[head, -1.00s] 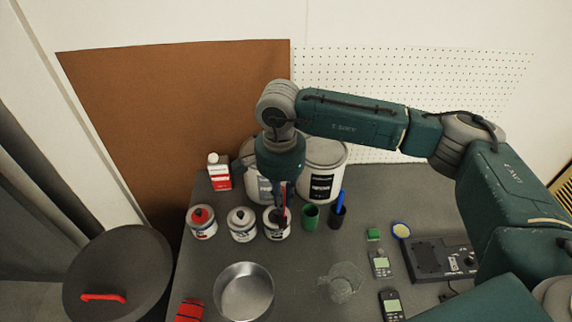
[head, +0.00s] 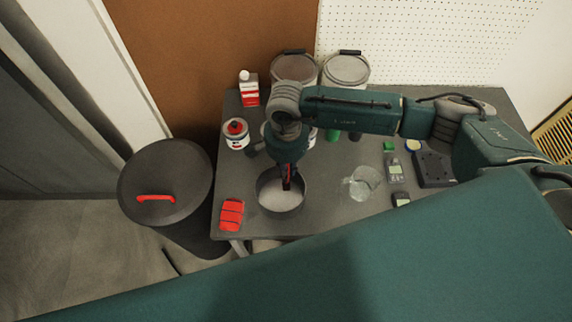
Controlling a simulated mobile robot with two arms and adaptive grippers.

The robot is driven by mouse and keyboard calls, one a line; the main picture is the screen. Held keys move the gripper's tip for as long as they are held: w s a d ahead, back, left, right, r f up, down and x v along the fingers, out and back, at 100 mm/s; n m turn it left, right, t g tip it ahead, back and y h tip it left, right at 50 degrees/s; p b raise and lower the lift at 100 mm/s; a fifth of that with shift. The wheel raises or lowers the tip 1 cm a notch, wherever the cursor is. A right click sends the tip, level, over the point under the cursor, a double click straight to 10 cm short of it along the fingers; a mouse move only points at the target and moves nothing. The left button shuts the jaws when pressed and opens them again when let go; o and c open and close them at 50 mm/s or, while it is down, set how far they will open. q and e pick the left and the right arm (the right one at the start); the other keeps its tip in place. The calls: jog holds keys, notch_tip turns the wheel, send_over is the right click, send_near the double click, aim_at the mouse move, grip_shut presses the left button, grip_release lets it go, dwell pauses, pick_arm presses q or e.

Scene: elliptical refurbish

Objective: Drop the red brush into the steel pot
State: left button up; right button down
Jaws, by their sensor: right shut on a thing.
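The steel pot (head: 281,208) stands near the front edge of the grey table, its opening facing up. My right gripper (head: 287,181) points down over the back half of the pot. It is shut on the red brush (head: 291,170), of which only a narrow red strip shows between the dark fingers. The fingertips overlap the pot's opening in the head view; I cannot tell exactly how high they are above its floor. My left gripper is not in view.
A red folded item (head: 231,215) lies left of the pot, and a glass container (head: 362,183) stands to its right. Cans, a red-and-white bottle (head: 249,90) and two buckets (head: 346,69) are behind. A lidded bin (head: 165,180) stands left of the table (head: 330,215).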

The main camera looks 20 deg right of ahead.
jog(key=shift+a+f+b, duration=0.1)
jog(key=shift+f+b, duration=0.35)
jog(key=shift+f, duration=0.95)
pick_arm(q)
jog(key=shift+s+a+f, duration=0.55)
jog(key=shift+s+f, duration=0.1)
pick_arm(e)
jog(key=c, duration=1.7)
grip_release()
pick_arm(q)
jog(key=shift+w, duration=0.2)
pick_arm(e)
jog(key=shift+o, duration=0.2)
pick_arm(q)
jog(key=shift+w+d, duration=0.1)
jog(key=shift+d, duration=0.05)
pick_arm(e)
jog(key=shift+r, duration=0.25)
notch_tip(320, 180, up, 12)
jog(key=shift+f, duration=0.2)
jog(key=shift+s, duration=0.1)
